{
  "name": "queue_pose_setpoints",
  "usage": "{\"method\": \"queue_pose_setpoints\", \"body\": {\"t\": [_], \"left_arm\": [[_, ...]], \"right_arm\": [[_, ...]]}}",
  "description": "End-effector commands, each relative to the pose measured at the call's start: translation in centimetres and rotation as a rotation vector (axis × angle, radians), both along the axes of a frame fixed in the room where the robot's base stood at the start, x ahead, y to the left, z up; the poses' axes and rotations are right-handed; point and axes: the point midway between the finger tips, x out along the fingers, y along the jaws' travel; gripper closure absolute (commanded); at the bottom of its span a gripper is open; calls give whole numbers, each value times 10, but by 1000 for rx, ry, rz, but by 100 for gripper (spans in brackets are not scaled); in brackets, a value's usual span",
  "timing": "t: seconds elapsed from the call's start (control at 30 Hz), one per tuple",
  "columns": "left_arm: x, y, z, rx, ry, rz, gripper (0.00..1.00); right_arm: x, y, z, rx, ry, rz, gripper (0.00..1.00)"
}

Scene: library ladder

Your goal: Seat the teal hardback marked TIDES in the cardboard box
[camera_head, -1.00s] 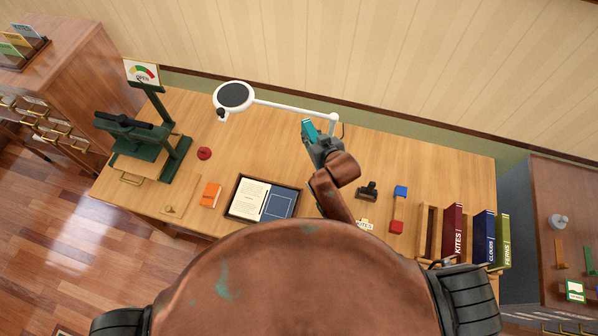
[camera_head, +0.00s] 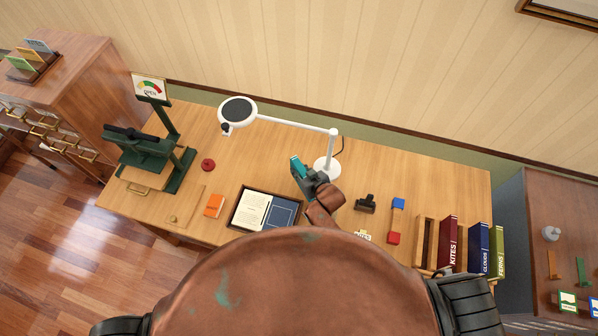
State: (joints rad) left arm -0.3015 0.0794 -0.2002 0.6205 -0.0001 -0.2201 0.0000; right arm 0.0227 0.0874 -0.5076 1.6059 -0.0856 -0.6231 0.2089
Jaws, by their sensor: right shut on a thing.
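A teal book (camera_head: 297,164) is gripped in my right gripper (camera_head: 304,176), held above the middle of the wooden table. Its marking is too small to read. The gripper is shut on it, and its arm reaches up from below, partly behind my own copper body. My left gripper does not show. I cannot make out a cardboard box in this view.
A white magnifier lamp (camera_head: 328,166) stands close behind the right gripper. A green press (camera_head: 150,160) stands at the left. Books marked KITES (camera_head: 448,243), CLOUDS (camera_head: 479,249) and FERNS (camera_head: 497,250) stand at the right.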

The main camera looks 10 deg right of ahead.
Motion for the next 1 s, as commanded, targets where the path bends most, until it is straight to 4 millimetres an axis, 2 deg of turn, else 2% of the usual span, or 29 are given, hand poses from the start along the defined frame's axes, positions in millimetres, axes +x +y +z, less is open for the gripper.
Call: {"method": "queue_pose_setpoints", "body": {"t": [0.1,0.5,0.53,0.77,1.0], "left_arm": [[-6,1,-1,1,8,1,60],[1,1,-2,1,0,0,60],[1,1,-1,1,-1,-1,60],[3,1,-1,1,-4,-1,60],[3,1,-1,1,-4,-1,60]], "right_arm": [[1,1,-10,1,-4,1,100],[1,1,-14,1,-5,1,100],[0,0,-15,1,-2,0,77],[0,0,-14,0,-2,1,61],[0,0,-14,0,-2,1,61]]}}
